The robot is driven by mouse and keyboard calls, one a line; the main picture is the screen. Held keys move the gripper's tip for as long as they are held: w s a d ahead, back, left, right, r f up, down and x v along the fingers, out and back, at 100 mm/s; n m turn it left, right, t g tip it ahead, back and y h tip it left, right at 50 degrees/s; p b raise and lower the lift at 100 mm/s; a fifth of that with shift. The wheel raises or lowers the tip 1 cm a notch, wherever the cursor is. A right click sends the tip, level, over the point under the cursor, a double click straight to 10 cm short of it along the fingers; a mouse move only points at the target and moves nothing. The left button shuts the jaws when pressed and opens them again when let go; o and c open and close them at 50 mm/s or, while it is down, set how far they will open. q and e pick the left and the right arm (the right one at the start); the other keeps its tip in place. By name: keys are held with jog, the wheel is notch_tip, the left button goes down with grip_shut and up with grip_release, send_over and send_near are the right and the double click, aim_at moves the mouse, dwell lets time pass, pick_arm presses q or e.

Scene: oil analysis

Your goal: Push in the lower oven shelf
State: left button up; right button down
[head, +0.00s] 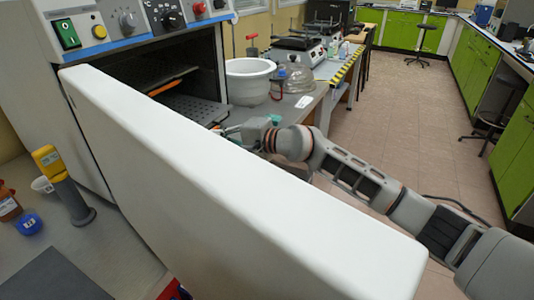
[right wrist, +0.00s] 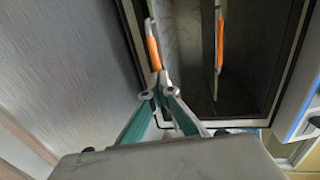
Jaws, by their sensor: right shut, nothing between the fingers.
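The oven (head: 140,60) has its white door (head: 230,190) wide open. In the head view the lower shelf (head: 195,108) is a dark perforated sheet, sticking out toward the opening. My right gripper (head: 232,131) is at its front edge, partly hidden behind the door. The right wrist view is turned sideways. There the lower shelf's orange handle (right wrist: 154,52) is just past my right gripper's teal fingers (right wrist: 160,88). The fingers are shut and empty, close to the handle's near end; I cannot tell whether they touch. My left gripper is not in view.
The upper shelf's orange handle (head: 174,82) lies deeper in the oven, and shows in the right wrist view (right wrist: 220,45). A white bowl (head: 250,80) stands on the bench right of the oven. The open door lies close beside my right arm.

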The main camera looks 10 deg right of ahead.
jog(key=x, duration=0.3)
jog(key=shift+w+a+r+b, duration=0.1)
jog(key=shift+r+b, duration=0.15)
jog(key=shift+b, duration=0.15)
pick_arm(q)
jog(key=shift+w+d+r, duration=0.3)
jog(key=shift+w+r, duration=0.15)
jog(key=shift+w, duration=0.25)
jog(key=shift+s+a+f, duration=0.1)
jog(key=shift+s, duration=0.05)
